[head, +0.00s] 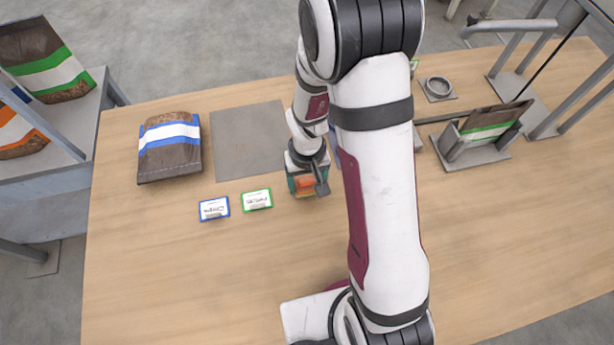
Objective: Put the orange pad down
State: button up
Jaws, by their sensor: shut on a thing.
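The orange pad (305,184) shows at the end of my arm, low over the table or touching it; I cannot tell which. My gripper (308,183) is shut on it. A dark finger covers part of its right side. Teal-green edges (291,184) show beside and around the orange; I cannot tell what they belong to. The gripper is just right of a green-edged card (257,199) and a blue-edged card (214,208), which lie flat on the wooden table (200,280).
A blue-banded bag (170,150) lies beside a bare grey plate (248,140). A green-banded bag (490,122) stands in a metal holder at right, near a grey ring (438,87) and a metal frame. Shelved bags stand at far left. The front left table is clear.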

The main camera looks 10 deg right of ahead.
aim_at(309, 182)
jog(key=shift+f, duration=0.25)
jog(key=shift+f, duration=0.1)
jog(key=o, duration=1.2)
jog(key=shift+o, duration=0.2)
notch_tip(309, 182, up, 13)
jog(key=s+r+m+y, duration=0.1)
jog(key=s+r, duration=0.3)
jog(key=s, duration=0.4)
jog(key=s+a+r+m, duration=0.1)
jog(key=s+r+m, duration=0.3)
jog(key=s, duration=0.5)
jog(key=shift+s+a+m+y, duration=0.25)
jog(key=shift+s+m+y, duration=0.05)
jog(key=shift+y, duration=0.1)
